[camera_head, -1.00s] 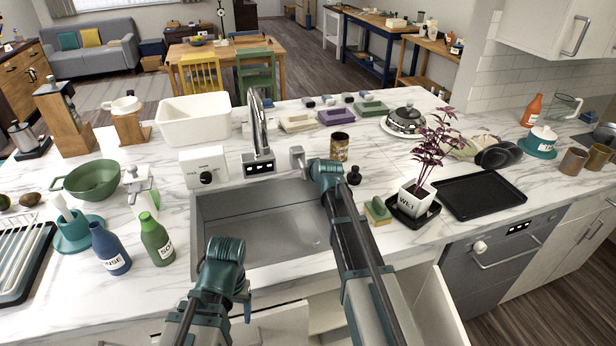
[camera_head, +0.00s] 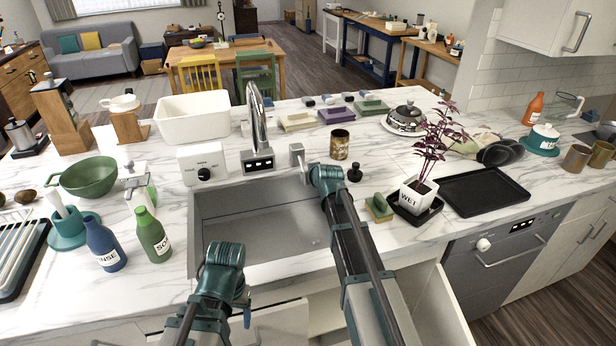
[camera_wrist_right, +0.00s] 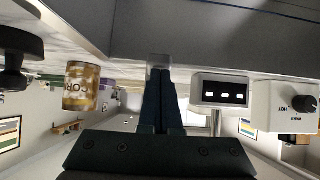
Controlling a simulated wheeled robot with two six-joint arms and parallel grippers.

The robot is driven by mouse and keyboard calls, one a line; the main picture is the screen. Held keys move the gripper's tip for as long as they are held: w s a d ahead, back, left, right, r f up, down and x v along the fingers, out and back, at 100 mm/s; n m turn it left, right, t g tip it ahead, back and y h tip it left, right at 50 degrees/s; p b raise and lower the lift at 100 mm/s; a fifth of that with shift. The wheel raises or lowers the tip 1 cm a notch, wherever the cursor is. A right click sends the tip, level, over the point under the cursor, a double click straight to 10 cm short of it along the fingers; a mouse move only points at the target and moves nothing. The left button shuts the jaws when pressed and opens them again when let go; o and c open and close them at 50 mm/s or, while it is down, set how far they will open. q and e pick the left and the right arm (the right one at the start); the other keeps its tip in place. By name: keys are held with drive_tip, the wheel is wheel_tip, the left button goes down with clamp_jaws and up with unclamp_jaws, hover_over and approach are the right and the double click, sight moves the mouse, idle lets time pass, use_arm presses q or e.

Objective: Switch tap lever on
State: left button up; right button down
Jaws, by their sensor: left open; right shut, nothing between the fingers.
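The tap's chrome spout (camera_head: 257,122) arches up behind the sink (camera_head: 262,215). Its base has a dark display panel (camera_head: 258,161), which also shows in the right wrist view (camera_wrist_right: 222,92). A small grey lever block (camera_head: 296,153) stands just right of the base; in the right wrist view it shows (camera_wrist_right: 158,64) at the fingertips. My right gripper (camera_wrist_right: 163,80) is shut and empty, its tips close to the lever; I cannot tell whether they touch. My left gripper (camera_head: 250,324) is open, low in front of the sink, partly hidden by its wrist.
A white box with a dark knob (camera_head: 203,165) stands left of the tap. A patterned cup (camera_head: 340,145) and a black stopper (camera_head: 354,174) stand right of the lever. A potted plant (camera_head: 417,192) stands farther right. Green and blue bottles (camera_head: 151,236) stand left of the sink.

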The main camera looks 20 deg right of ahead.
drive_tip(key=shift+s+f, duration=0.1)
drive_tip(key=shift+s, duration=0.05)
drive_tip(key=p+v, duration=0.7)
drive_tip(key=v, duration=0.6)
drive_tip(key=shift+p, duration=0.35)
